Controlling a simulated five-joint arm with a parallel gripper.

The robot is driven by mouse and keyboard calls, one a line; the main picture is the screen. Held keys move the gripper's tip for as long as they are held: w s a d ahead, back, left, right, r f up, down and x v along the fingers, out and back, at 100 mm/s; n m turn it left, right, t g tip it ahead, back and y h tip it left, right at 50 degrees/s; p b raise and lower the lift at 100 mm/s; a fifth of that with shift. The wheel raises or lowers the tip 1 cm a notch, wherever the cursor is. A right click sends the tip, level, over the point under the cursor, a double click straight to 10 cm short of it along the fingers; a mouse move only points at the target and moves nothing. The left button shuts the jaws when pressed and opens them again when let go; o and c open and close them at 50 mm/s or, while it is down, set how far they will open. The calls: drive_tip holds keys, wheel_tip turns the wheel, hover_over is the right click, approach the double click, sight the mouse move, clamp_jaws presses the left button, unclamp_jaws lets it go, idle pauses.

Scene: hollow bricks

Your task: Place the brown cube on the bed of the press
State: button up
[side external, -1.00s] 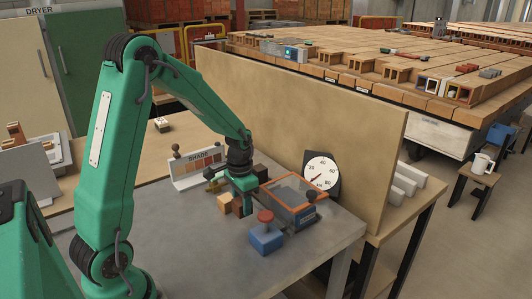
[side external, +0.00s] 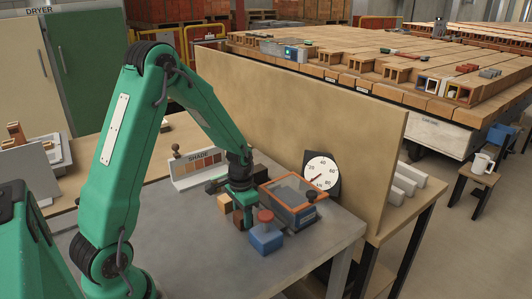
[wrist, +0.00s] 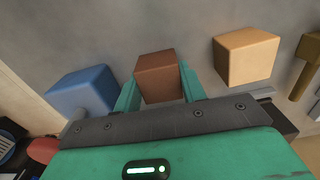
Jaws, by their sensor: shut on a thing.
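The brown cube (wrist: 158,76) sits between the two fingers of my gripper (wrist: 158,92) in the wrist view. In the side view my gripper (side external: 243,212) is low over the grey table and shut on the brown cube (side external: 238,217), which is partly hidden by the fingers. I cannot tell if the cube touches the table. The inside of the press is hard to make out.
A tan cube (side external: 225,203) lies close left of my gripper. A dial gauge (side external: 321,172), shade card (side external: 198,170) and tall tan board (side external: 300,110) stand behind. The front table is clear.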

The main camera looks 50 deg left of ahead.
sight(242, 213)
drive_tip(key=shift+f, duration=0.1)
drive_tip(key=o, duration=1.1)
drive_tip(key=shift+c, duration=0.2)
drive_tip(key=shift+r, duration=3.75)
drive_tip(key=shift+s+r, duration=0.1)
drive_tip(key=shift+r, duration=0.05)
